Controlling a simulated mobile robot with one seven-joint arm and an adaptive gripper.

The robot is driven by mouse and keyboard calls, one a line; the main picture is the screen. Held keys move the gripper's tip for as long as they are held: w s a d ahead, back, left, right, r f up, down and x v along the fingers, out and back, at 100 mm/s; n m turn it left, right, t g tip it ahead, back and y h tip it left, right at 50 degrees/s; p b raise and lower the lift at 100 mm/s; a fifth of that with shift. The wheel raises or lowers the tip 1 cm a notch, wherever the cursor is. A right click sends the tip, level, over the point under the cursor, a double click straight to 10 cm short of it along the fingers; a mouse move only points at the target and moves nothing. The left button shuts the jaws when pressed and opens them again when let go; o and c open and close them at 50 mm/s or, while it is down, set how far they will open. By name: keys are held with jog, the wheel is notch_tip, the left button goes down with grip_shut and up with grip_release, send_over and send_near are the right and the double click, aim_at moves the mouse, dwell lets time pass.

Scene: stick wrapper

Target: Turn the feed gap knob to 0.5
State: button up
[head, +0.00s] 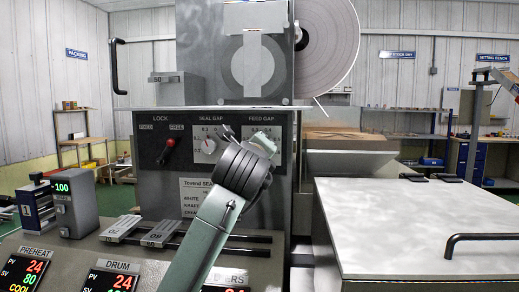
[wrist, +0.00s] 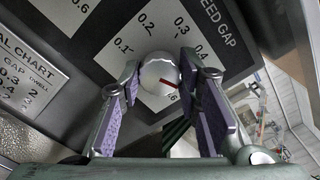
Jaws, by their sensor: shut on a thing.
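The feed gap knob (wrist: 159,74) is a round pale metal knob with a red pointer line, on a white dial plate (wrist: 150,35) in the wrist view. My gripper (wrist: 158,80) has its purple-padded fingers on either side of the knob, shut on it. The red line points to the lower right. The 0.5 mark is not readable, and the right finger covers part of the scale. In the head view my gripper (head: 250,142) hides the knob under the FEED GAP label.
The seal gap knob (head: 208,146) and a red-handled lock lever (head: 168,150) are left of my gripper on the same panel. Two metal blocks on rails (head: 140,229) and lit displays (head: 110,274) lie below.

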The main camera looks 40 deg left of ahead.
jog(key=shift+f, duration=0.1)
jog(key=o, duration=1.1)
jog(key=shift+o, duration=0.2)
jog(key=v, duration=1.2)
